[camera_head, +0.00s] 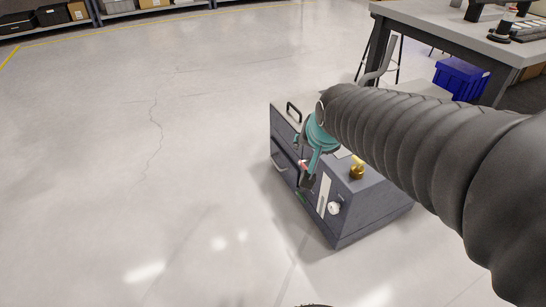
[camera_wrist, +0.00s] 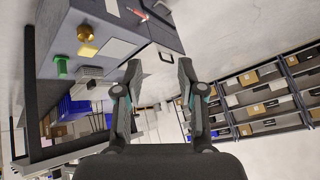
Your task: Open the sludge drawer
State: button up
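A dark grey cabinet (camera_head: 375,205) stands on the floor, with a drawer front (camera_head: 285,172) low on its left-facing side. A bar handle (camera_head: 278,162) on that drawer is visible. My gripper (camera_head: 306,182) hangs at the cabinet's near front corner, to the right of the handle and apart from it in the picture. In the wrist view, my gripper (camera_wrist: 160,75) has its two fingers spread, with nothing held between them. The grey cabinet (camera_wrist: 70,15) fills the upper left there. A small dark handle-like part (camera_wrist: 165,57) shows between the fingers, beyond them; which handle it is, I cannot tell.
A black handle (camera_head: 293,111), a brass fitting (camera_head: 357,171) and a round white gauge (camera_head: 334,208) are on the cabinet. A workbench (camera_head: 440,30) with a blue bin (camera_head: 460,78) stands behind. The floor (camera_head: 120,180) left of the cabinet is clear.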

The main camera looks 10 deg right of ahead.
aim_at(276, 165)
jog(key=w+f+m+t, duration=0.1)
jog(key=w+f+m, duration=0.2)
jog(key=w+f, duration=0.5)
jog(key=w+f+m+t, duration=0.2)
jog(key=w+f+m, duration=0.2)
jog(key=w, duration=0.8)
jog(key=w+f+m+t, duration=0.1)
jog(key=w+f+m, duration=0.2)
jog(key=w+f, duration=0.55)
jog(key=w+f+m+t, duration=0.1)
jog(key=w+f+m, duration=0.15)
jog(key=f, duration=0.65)
jog(key=w+f+m+t, duration=0.2)
jog(key=f+m, duration=0.2)
jog(key=f, duration=0.5)
jog(key=w+f+m+t, duration=0.1)
jog(key=w+f+m, duration=0.15)
jog(key=f, duration=0.65)
jog(key=shift+m, duration=0.4)
jog(key=b+x, duration=0.1)
jog(key=x, duration=0.8)
jog(key=b+x, duration=0.1)
jog(key=x, duration=0.3)
jog(key=shift+w+f+b, duration=0.2)
jog(key=shift+f+b, duration=0.15)
grip_shut()
